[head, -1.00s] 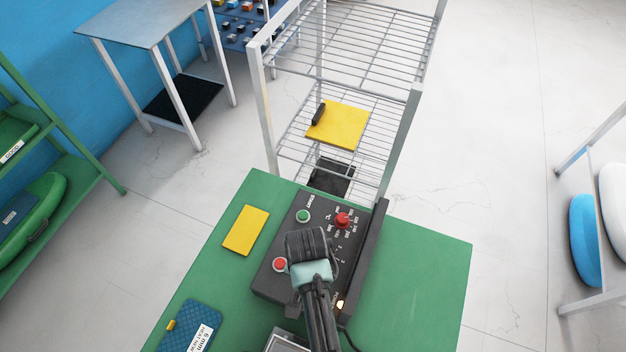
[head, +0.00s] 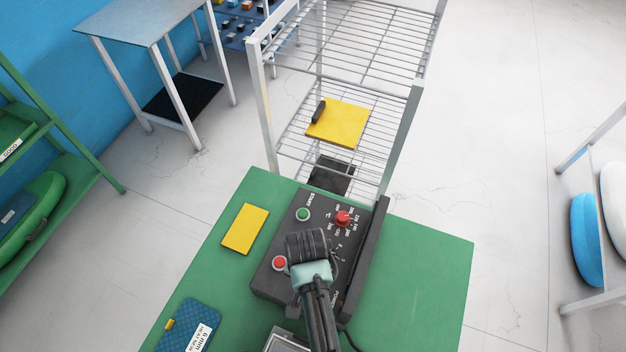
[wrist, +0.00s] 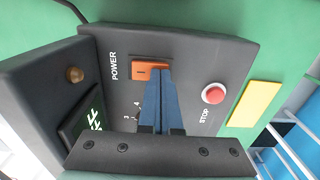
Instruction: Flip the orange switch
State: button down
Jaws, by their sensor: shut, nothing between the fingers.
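The orange switch (wrist: 150,67) is on the dark control box (wrist: 215,60), beside the POWER label in the wrist view. My gripper (wrist: 161,72) is shut and empty. Its blue fingertips are at the switch and cover part of it in the wrist view. I cannot tell whether they press on it. In the head view my gripper (head: 308,246) hangs over the lower part of the control box (head: 268,282), and its body hides the switch and the fingers.
The red stop button (wrist: 214,93), green start button (head: 302,214) and red knob (head: 342,218) are nearby on the box. A small display (wrist: 88,122) shows green characters beside a dull amber lamp (wrist: 74,75). A yellow pad (head: 245,229) lies on the green table (head: 425,270); a wire rack (head: 262,110) stands behind.

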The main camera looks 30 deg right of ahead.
jog(key=shift+r, duration=0.1)
notch_tip(320, 180, up, 7)
jog(key=p, duration=0.7)
dwell(0.5)
